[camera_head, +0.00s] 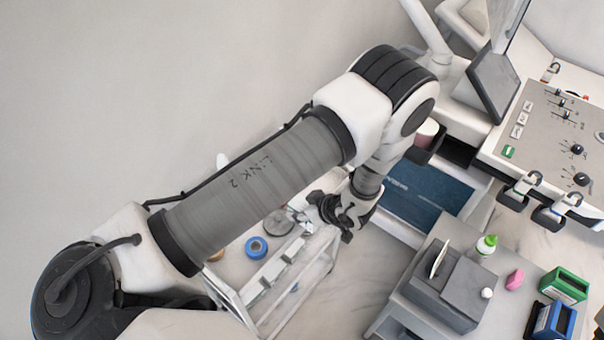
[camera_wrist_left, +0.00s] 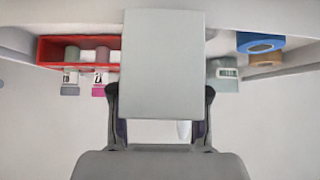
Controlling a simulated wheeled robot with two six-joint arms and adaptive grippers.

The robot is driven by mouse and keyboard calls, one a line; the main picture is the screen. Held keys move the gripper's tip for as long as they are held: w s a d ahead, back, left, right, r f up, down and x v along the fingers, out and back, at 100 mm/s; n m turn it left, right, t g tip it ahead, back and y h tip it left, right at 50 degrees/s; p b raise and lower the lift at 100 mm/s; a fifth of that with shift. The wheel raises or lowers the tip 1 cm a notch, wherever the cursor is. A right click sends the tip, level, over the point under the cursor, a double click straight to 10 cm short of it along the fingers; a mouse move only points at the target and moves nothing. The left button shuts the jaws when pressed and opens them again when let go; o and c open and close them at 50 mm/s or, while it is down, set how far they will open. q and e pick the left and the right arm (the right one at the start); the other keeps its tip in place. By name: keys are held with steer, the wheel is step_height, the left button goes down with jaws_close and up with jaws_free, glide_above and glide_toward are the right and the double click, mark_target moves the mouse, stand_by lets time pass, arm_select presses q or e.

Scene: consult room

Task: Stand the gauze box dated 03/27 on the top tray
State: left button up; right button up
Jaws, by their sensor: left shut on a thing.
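My left gripper (camera_head: 334,212) is above the right end of the white trolley tray (camera_head: 243,304) in the head view. In the left wrist view, its fingers (camera_wrist_left: 160,112) are shut on a plain pale grey box (camera_wrist_left: 163,58). The box's visible face is blank, so no date can be read. In the head view the arm and gripper mostly hide the held box. A grey-green item (camera_wrist_left: 222,72) with a barcode label is just right of the held box in the wrist view. My right gripper is not in view.
A blue tape roll (camera_head: 257,247) lies on the trolley. The wrist view shows a red bin (camera_wrist_left: 48,50) with rolls and tags at left, and a brown roll (camera_wrist_left: 266,60) at right. A grey cabinet (camera_head: 408,300) with a green-capped bottle (camera_head: 487,244) stands right of the trolley.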

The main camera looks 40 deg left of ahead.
arm_select(q)
steer(key=w+a, duration=0.1)
steer(key=w+a+f+b, duration=0.1)
steer(key=w, duration=0.1)
steer(key=shift+w+a, duration=0.3)
steer(key=w+b, duration=0.1)
steer(key=w, duration=0.1)
steer(key=w+a+b, duration=0.1)
steer(key=w, duration=0.1)
steer(key=shift+w+a, duration=0.25)
steer(key=shift+w, duration=0.05)
step_height(320, 180, down, 4)
steer(key=b, duration=0.4)
steer(key=shift+r, duration=0.3)
steer(key=shift+a, duration=0.1)
steer(key=o, duration=1.1)
steer(key=shift+o, duration=0.2)
